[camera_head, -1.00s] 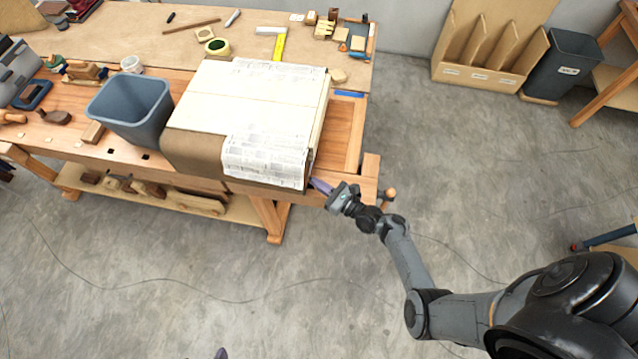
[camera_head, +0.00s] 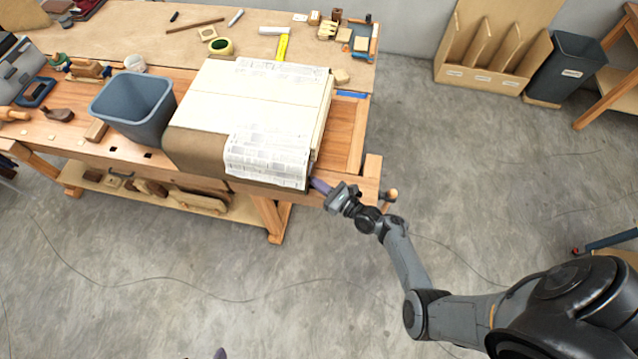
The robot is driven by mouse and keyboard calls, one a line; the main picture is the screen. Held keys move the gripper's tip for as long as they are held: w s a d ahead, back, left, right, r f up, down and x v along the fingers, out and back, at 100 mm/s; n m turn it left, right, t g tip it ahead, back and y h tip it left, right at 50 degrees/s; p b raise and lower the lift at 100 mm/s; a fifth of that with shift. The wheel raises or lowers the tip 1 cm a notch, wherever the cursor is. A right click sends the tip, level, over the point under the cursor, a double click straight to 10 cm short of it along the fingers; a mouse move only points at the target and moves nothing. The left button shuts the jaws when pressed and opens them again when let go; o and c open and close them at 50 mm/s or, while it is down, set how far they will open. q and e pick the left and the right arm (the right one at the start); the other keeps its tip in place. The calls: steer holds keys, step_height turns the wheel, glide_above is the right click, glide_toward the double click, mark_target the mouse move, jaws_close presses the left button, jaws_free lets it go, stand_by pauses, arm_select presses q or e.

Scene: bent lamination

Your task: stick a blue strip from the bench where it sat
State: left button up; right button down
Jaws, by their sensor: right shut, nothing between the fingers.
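A blue strip (camera_head: 351,94) lies on the bench (camera_head: 345,135) near its right edge, just right of the paper-covered stack. My right gripper (camera_head: 320,186) is at the bench's front right corner, beside the lower right end of the newspaper sheet (camera_head: 268,150). It is shut with nothing between its fingers, and it is well in front of the blue strip. A small purple tip (camera_head: 220,353) shows at the bottom edge of the view; I cannot tell the state of a left gripper from it.
A grey bin (camera_head: 133,105) stands on the bench left of the stack (camera_head: 215,90). A green tape roll (camera_head: 220,46), a yellow square and small tools lie at the back. A dark bin (camera_head: 565,68) and a wooden rack stand at the far right.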

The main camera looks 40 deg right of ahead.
steer(key=shift+a, duration=0.1)
stand_by(0.3)
steer(key=c, duration=1.4)
jaws_free()
steer(key=shift+w, duration=0.1)
steer(key=shift+o, duration=0.2)
steer(key=shift+s+d+p, duration=0.25)
steer(key=shift+s+p, duration=0.05)
steer(key=shift+s, duration=0.15)
steer(key=shift+s+d+p, duration=0.55)
steer(key=shift+s+d, duration=0.55)
steer(key=shift+d, duration=0.05)
steer(key=shift+s+d+p, duration=0.35)
steer(key=shift+s+d, duration=0.6)
steer(key=shift+s, duration=0.15)
